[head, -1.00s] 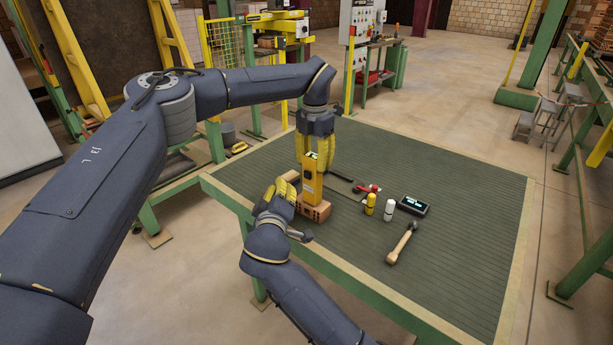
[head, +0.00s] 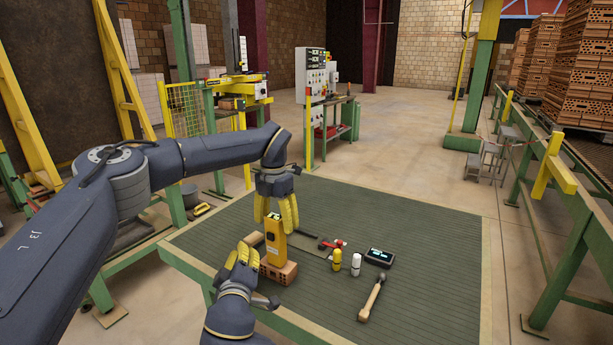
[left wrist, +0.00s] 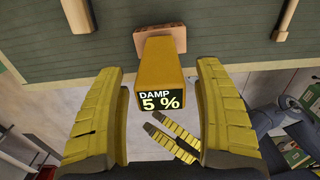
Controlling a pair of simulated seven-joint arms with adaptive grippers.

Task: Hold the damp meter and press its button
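The yellow damp meter (head: 276,246) stands upright on a red-brown brick (head: 279,272) on the green mat. In the left wrist view the damp meter (left wrist: 160,73) shows a display reading "DAMP 5 %". My left gripper (head: 277,222) points down at the meter's top, open. In the left wrist view its fingers (left wrist: 160,110) are spread on either side of the meter with clear gaps. My right gripper (head: 240,254) is left of the meter and apart from it. Its yellow fingers (left wrist: 170,138) lie close together with nothing visible between them. I cannot see the button clearly.
The mat's right side is clear.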

